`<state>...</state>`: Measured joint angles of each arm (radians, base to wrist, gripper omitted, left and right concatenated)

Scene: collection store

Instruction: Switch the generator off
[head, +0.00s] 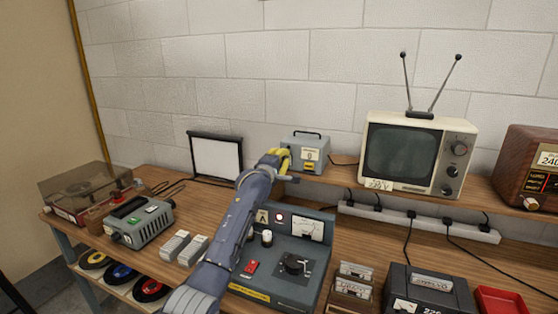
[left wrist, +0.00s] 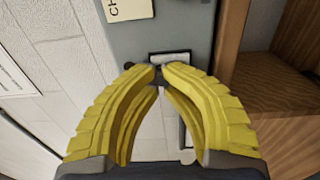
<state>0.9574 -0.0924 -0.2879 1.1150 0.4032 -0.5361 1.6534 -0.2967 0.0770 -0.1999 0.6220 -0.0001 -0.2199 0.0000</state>
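No readable label tells me which device is the generator. A grey-blue box with a top handle (head: 307,152) and a small pale label stands on the raised shelf. My left gripper (head: 283,166), with yellow fingers, is at its left front. In the left wrist view the fingertips (left wrist: 158,70) are close together over a grey surface (left wrist: 180,22) with a partly visible label. A small dark part shows at the tips; contact is unclear. My right gripper is out of view.
A television (head: 415,152) and wooden radio (head: 530,165) stand right on the shelf. A power strip (head: 420,221) with cables runs below. A framed white panel (head: 216,156) leans behind.

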